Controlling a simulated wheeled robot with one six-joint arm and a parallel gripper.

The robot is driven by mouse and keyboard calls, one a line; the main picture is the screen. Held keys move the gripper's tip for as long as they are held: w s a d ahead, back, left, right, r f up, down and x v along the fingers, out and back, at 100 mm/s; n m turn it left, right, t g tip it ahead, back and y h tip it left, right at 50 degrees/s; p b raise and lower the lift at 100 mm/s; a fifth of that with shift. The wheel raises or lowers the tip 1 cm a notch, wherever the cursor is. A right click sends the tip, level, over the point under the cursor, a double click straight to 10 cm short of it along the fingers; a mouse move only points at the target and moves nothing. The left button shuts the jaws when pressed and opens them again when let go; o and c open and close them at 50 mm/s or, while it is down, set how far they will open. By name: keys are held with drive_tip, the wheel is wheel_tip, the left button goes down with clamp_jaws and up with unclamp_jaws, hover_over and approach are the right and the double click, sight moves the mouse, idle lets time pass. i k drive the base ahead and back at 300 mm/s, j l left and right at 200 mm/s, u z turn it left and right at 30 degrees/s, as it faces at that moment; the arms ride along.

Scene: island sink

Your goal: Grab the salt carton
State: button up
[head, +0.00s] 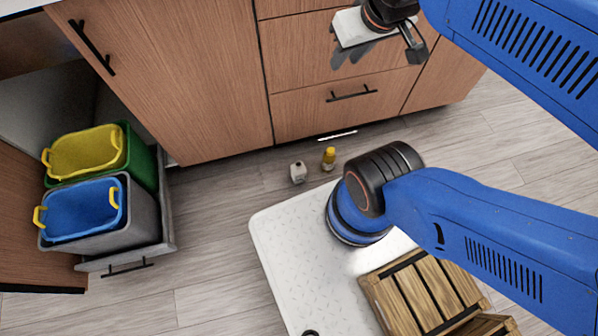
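A small white container with a dark mark near its top (298,172) stands on the floor in front of the cabinets. It looks like the salt carton, but it is too small to read a label. My gripper (351,56) is at the top of the head view, in front of the cabinet drawers, up and to the right of the white container and well apart from it. Its grey fingers point down, and nothing shows between them. They are too small and dark to tell how far apart they are.
A yellow bottle (329,158) stands just right of the white container. My white patterned base plate (285,240) carries a wooden crate (415,300). An open pull-out at left holds a yellow bin (85,152) and a blue bin (82,210). Floor left of the container is clear.

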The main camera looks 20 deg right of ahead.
sight(298, 171)
drive_tip(key=u, duration=0.4)
drive_tip(key=k+l+u, duration=0.1)
drive_tip(key=l+u, duration=0.35)
drive_tip(key=k+l+u, duration=0.1)
drive_tip(key=l+u, duration=0.2)
drive_tip(key=u, duration=0.2)
drive_tip(key=k+l+u, duration=0.2)
drive_tip(key=u, duration=0.25)
drive_tip(key=k+l+u, duration=0.25)
drive_tip(key=k+l, duration=0.7)
drive_tip(key=k, duration=0.05)
